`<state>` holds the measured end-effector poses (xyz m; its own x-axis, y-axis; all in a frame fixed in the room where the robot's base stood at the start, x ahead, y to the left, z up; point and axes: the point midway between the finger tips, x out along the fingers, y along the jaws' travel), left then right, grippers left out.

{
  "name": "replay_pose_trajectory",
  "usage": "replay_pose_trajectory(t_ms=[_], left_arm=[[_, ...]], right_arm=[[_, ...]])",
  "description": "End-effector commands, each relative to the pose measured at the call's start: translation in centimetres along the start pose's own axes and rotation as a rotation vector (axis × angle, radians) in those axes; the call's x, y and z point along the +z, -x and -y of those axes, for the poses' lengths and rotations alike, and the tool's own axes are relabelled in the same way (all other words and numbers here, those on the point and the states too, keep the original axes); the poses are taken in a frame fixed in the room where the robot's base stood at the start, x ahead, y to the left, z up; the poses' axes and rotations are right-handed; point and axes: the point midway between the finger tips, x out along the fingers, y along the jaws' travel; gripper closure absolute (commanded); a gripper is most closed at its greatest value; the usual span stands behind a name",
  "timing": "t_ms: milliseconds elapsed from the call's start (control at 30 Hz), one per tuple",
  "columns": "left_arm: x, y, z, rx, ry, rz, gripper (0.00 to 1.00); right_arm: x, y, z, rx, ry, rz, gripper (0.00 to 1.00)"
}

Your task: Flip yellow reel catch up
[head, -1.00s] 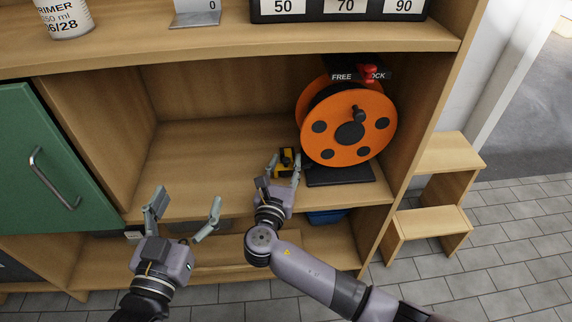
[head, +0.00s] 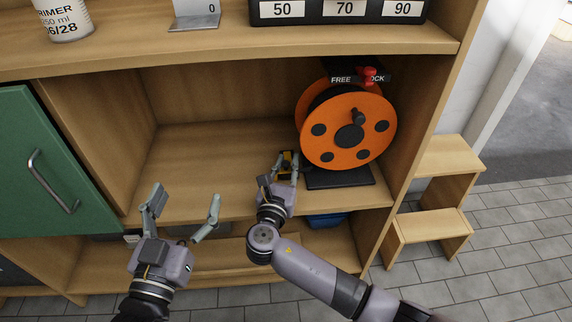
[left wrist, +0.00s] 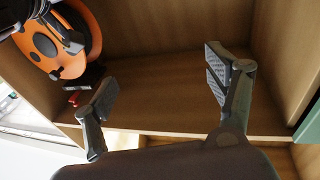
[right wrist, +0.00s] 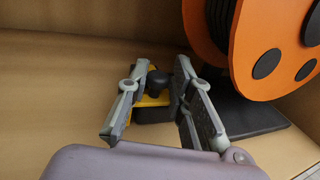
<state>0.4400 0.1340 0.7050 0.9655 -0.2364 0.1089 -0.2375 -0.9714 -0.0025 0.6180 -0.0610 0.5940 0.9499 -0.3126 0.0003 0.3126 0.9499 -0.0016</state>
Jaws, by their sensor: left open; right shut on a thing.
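The yellow reel catch (head: 287,156), a small yellow block with a black knob, sits on the shelf just left of the orange cable reel (head: 341,137). In the right wrist view the black knob (right wrist: 157,82) stands between my fingers, above the yellow base (right wrist: 150,108). My right gripper (head: 286,162) is shut on the catch at this knob; the fingers hide part of it. My left gripper (head: 182,212) is open and empty in front of the shelf edge, away from the catch. Its spread fingers show in the left wrist view (left wrist: 163,88).
A red lever (head: 369,76) on a black FREE/LOCK plate is above the reel. The reel stands on a dark base (head: 340,176). The shelf floor (head: 205,150) left of the catch is clear. A green cabinet door (head: 45,165) is at the left.

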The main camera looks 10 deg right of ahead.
Motion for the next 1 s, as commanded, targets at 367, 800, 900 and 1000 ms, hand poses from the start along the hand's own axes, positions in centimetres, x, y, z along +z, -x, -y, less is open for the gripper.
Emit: replay_pose_trajectory(t_ms=[367, 800, 900, 1000], left_arm=[[0.0, 0.0, 0.0, 0.0, 0.0, 0.0, 0.21], [1.8, 0.3, 0.3, -0.006, -0.002, 0.104, 0.21], [3.5, 0.8, 0.5, -0.012, -0.003, 0.203, 0.21], [5.7, 1.9, 0.9, -0.02, -0.005, 0.34, 0.21]], right_arm=[[0.1, 0.1, -0.4, 0.011, -0.005, -0.001, 1.0], [0.3, 0.0, -0.4, 0.014, -0.005, -0.011, 1.0], [0.5, -0.2, -0.2, 0.014, -0.002, -0.021, 1.0], [0.7, -0.5, -0.1, 0.014, 0.003, -0.034, 1.0]])
